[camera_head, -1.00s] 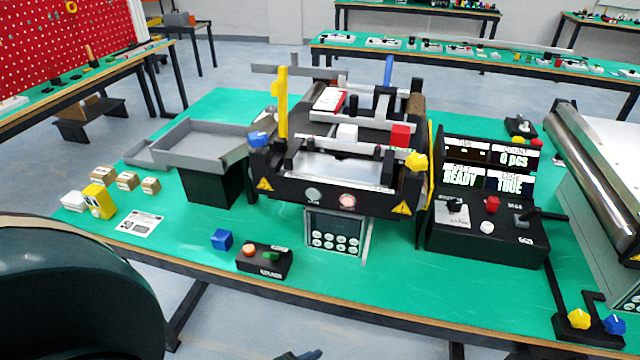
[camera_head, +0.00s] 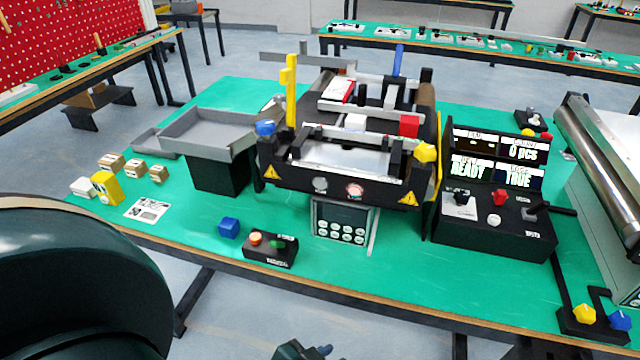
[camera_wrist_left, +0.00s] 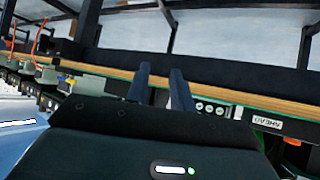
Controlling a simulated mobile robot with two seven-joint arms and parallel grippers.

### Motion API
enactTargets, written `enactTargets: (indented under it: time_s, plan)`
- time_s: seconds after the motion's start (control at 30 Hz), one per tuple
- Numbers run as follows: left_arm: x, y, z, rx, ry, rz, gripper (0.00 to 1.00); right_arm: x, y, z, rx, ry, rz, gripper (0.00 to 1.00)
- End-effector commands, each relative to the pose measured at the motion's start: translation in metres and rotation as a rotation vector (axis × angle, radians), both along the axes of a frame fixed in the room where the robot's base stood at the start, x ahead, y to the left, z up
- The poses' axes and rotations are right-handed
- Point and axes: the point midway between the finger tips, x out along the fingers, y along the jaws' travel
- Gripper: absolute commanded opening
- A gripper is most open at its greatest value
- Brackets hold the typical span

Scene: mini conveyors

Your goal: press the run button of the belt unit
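The belt unit (camera_head: 290,172) stands mid-table, a dark frame with a pale round button (camera_head: 320,184) and a lit red-ringed button (camera_head: 354,190) on its front. A keypad (camera_head: 341,224) sits below it. In front lies a small black box (camera_head: 270,260) with an orange button (camera_head: 255,238) and a green button (camera_head: 278,243). I cannot read which button is marked run. My left gripper (camera_head: 316,352) barely shows at the bottom edge, short of the table. In the left wrist view its fingers (camera_wrist_left: 160,85) are apart and empty. My right gripper is out of view.
A control console (camera_head: 495,230) with a READY display stands right of the belt unit. A grey tray (camera_head: 208,131) and several small boxes are left. A blue cube (camera_head: 229,227) lies beside the button box. A roller conveyor (camera_head: 590,150) is at far right.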

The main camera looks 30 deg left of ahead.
Motion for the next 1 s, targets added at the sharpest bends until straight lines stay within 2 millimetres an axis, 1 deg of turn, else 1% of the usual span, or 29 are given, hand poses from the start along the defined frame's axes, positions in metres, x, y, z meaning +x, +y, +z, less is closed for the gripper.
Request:
enactTargets:
  time_s: [0.03, 0.27, 0.7, 1.0]
  plan:
    - [0.0, 0.0, 0.0, 0.0, 0.0, 0.0, 0.19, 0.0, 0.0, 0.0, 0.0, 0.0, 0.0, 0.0]
    - [0.0001, 0.0, -0.0001, 0.0, 0.0, 0.0, 0.0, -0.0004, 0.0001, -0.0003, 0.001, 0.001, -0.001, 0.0]
    - [0.0, 0.0001, -0.0001, 0.0, 0.0, 0.0, 0.0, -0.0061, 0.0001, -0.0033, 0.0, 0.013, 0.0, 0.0]
    - [0.0001, 0.0001, -0.0002, 0.0, 0.0, 0.0, 0.0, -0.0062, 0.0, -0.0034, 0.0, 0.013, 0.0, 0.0]
